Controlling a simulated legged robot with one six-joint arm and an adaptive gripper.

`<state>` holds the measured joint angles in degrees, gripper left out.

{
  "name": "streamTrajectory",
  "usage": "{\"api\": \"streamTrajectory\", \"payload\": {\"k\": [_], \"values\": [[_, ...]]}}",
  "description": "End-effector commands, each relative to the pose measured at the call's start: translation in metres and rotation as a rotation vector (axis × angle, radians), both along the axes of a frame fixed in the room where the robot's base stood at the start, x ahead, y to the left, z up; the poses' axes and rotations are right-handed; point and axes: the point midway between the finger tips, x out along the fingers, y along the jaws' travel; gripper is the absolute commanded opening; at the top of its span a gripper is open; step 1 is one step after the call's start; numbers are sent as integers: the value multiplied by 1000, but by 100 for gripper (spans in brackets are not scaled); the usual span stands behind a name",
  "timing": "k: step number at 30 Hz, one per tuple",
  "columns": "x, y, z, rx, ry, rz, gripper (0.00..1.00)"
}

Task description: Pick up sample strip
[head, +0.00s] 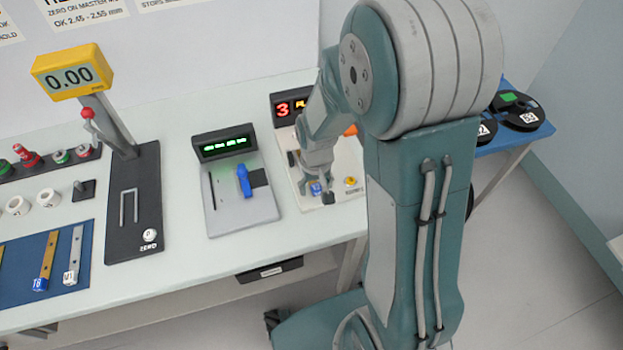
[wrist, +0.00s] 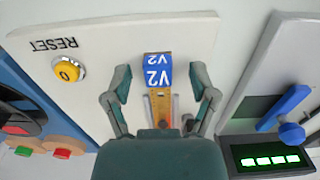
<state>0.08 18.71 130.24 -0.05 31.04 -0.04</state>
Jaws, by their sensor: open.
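A sample strip (wrist: 158,75) with a blue V2 tag lies on a pale station panel, between the two fingers of my gripper (wrist: 160,92) in the wrist view. Its brass-coloured body runs back toward the palm, where it is partly hidden. The fingers are open, one on each side of the strip, with visible gaps to the tag. In the head view the blue tag (head: 316,188) shows beside my gripper (head: 322,193), and my arm hides much of that station.
A yellow RESET button (wrist: 68,70) sits left of the strip in the wrist view. A station with a blue lever (head: 244,181) and green display stands alongside.

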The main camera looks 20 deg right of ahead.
Motion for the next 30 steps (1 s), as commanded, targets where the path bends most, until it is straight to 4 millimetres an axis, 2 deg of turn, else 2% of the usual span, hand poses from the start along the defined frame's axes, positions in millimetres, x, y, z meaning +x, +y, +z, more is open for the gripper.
{"api": "streamTrajectory", "payload": {"k": [3, 4, 5, 6, 9, 23, 26, 30], "values": [[0, 0, 0, 0, 0, 0, 74], [0, 0, 0, 0, 0, 0, 70], [0, 0, 0, 0, 0, 0, 56], [0, 0, 0, 0, 0, 0, 39], [0, 0, 0, 0, 0, 0, 0], [0, 0, 4, 0, -1, 0, 0], [1, 0, 13, 0, -3, 0, 0], [-1, 0, 36, 0, -5, -1, 0]]}}
